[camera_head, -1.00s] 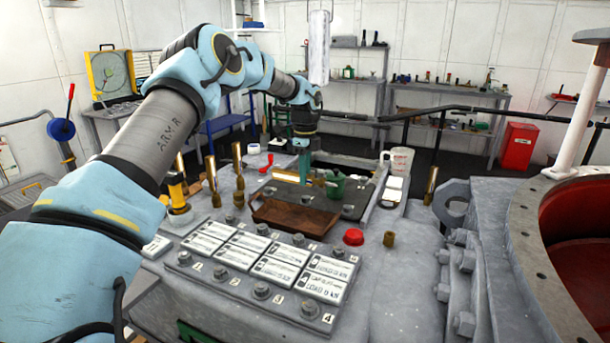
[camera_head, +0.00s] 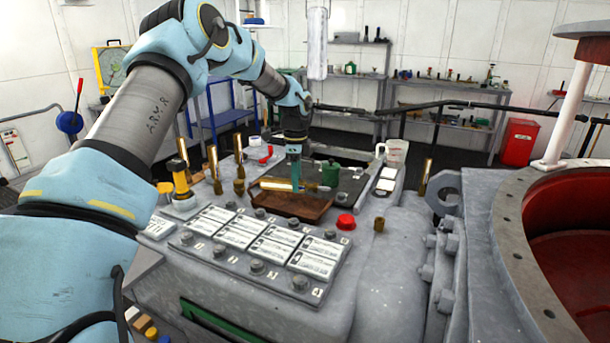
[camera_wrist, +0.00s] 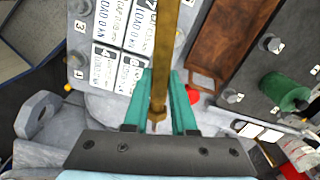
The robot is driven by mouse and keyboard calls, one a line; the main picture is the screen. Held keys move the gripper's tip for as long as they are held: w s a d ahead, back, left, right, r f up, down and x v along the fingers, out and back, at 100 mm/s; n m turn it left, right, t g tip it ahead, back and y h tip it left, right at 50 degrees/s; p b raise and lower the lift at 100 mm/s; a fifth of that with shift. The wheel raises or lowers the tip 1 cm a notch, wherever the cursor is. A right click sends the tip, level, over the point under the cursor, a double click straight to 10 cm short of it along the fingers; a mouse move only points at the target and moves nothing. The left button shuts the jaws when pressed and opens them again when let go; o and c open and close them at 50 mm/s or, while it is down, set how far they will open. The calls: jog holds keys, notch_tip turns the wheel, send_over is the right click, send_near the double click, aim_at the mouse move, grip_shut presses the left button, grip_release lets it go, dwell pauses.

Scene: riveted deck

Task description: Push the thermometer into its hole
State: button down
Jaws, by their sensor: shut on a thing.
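The thermometer, a slim brass-cased rod (camera_head: 275,184), lies about level across my gripper (camera_head: 294,186) in the head view, above the brown tray. My gripper is shut on it. In the wrist view the brass rod (camera_wrist: 164,45) runs between the teal fingers of my gripper (camera_wrist: 162,75), its narrow end near the gripper's base. A short brass fitting (camera_head: 379,224) stands on the grey deck block, right of a red cap (camera_head: 346,221). I cannot make out a hole in it; the thermometer is well apart from it.
The brown tray (camera_head: 318,211) lies below my gripper. Upright brass pieces (camera_head: 214,168) are at left, and another (camera_head: 425,178) at right. A label plate with bolts (camera_head: 257,268) fills the front.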

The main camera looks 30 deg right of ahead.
jog(key=s+a+f+n, duration=0.3)
jog(key=a+f+n, duration=0.2)
jog(key=a, duration=0.9)
jog(key=s+a+f+n, duration=0.3)
jog(key=a+f+n, duration=0.2)
jog(key=a+n, duration=0.7)
jog(key=s+a+f+n, duration=0.3)
jog(key=a+f+n, duration=0.2)
jog(key=a, duration=1.2)
jog(key=n, duration=0.3)
jog(key=shift+s+a+f, duration=0.15)
jog(key=shift+s, duration=0.1)
jog(key=shift+w, duration=0.1)
